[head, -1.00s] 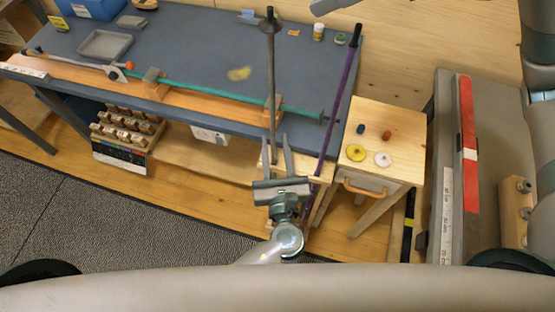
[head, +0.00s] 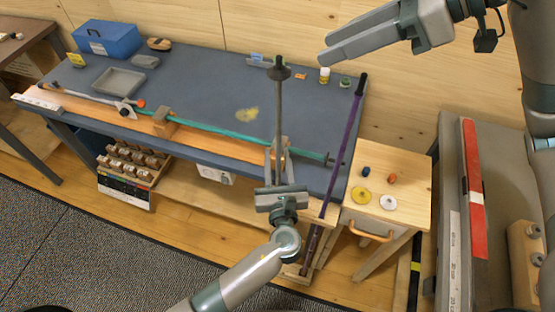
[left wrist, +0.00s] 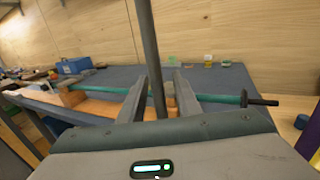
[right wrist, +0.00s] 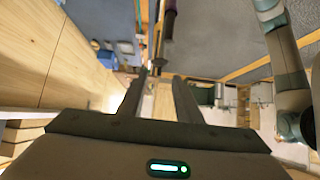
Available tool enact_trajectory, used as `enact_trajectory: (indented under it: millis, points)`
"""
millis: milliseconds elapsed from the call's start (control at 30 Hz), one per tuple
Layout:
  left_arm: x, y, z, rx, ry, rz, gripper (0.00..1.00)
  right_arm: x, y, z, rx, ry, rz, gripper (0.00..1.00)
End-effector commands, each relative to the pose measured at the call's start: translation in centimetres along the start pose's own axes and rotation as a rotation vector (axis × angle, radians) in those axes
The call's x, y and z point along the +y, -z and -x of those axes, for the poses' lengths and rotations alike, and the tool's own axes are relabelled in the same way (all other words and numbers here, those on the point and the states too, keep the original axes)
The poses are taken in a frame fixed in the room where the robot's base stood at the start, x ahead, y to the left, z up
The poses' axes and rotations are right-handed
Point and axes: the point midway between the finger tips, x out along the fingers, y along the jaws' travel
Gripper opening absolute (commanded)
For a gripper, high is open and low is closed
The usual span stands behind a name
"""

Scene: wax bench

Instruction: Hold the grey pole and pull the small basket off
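The grey pole (head: 279,115) stands upright in front of the bench; it also shows in the left wrist view (left wrist: 150,45). A small dark basket (head: 279,72) sits around it near its top end. My left gripper (head: 276,157) has one finger on each side of the pole shaft, well below the basket. In the left wrist view its fingers (left wrist: 156,92) are apart, with gaps beside the pole. My right gripper (head: 328,55) is up at the top right of the head view, right of and apart from the basket. Its fingers (right wrist: 157,90) are open and empty.
The blue-grey bench (head: 215,95) carries a teal pole (head: 240,137), a grey tray (head: 118,81) and a blue box (head: 107,40). A purple pole (head: 345,140) leans at its right end. A wooden stool (head: 405,170) with small discs stands to the right.

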Motion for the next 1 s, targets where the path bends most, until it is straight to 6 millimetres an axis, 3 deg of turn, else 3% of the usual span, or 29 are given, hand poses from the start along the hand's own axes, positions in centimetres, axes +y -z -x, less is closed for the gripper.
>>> enact_trajectory:
  millis: [33,167,267,400,667,1000]
  points:
    - [0.0,0.0,0.0,0.0,0.0,0.0,0.3,0.0,0.0,0.0,0.0,0.0,0.0,0.31]
    - [0.0,0.0,0.0,0.0,0.0,0.0,0.0,0.0,0.0,0.0,0.0,0.0,0.0,0.31]
    - [0.0,0.0,0.0,0.0,0.0,0.0,0.0,0.0,0.0,0.0,0.0,0.0,0.0,0.31]
    - [0.0,0.0,0.0,0.0,0.0,0.0,0.0,-0.1,0.1,0.0,-0.002,0.0,0.007,0.56]
    - [0.0,0.0,0.0,0.0,0.0,0.0,0.0,-1.1,1.2,-0.9,-0.039,0.006,0.143,0.56]
    - [0.0,0.0,0.0,0.0,0.0,0.0,0.0,-4.5,4.0,-3.6,-0.194,0.028,0.642,0.56]
